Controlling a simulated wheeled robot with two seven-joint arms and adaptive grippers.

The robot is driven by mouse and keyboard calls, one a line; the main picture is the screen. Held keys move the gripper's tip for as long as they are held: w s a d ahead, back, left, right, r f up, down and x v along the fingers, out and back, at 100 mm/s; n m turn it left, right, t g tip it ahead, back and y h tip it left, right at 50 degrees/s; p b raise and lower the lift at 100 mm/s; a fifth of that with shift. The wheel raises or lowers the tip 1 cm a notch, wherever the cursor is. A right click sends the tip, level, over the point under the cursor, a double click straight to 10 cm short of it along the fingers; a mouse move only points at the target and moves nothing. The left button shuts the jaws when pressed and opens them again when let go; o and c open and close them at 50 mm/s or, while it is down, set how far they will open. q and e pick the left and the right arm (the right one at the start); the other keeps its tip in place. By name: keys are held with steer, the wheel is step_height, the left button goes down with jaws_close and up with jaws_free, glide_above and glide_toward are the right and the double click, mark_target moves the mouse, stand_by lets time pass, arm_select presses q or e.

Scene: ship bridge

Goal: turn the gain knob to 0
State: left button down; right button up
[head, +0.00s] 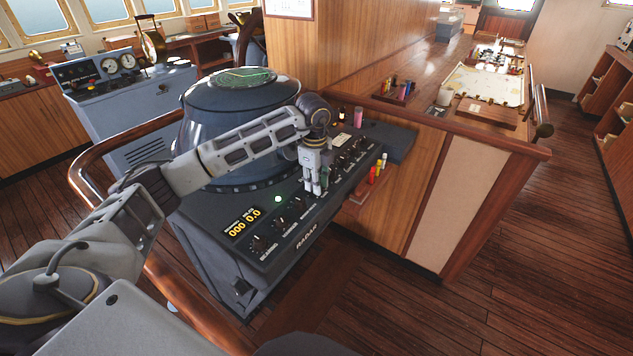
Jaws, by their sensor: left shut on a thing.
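The radar console (262,285) stands in front of me, with a sloped dark front panel carrying a row of black knobs. One knob (259,242) sits at the lower left of the row, near a yellow display (244,222) and a green light (278,199). My left gripper (317,193) points down at the middle of the row and is shut on a knob there. The fingers hide most of that knob, and its label and pointer are too small to read. My right gripper is not in view.
A wooden rail (85,185) curves around the console's left side. A chart table (480,115) lies beyond. The floor at right is clear.

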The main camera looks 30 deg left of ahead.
arm_select(q)
steer(key=shift+w+r, duration=0.1)
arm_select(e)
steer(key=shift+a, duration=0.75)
arm_select(q)
steer(key=c, duration=1.6)
jaws_free()
steer(key=o, duration=0.4)
steer(key=shift+r, duration=0.6)
steer(key=r, duration=1)
steer(key=shift+s+r, duration=0.35)
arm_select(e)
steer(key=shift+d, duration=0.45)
arm_select(q)
steer(key=shift+w, duration=0.1)
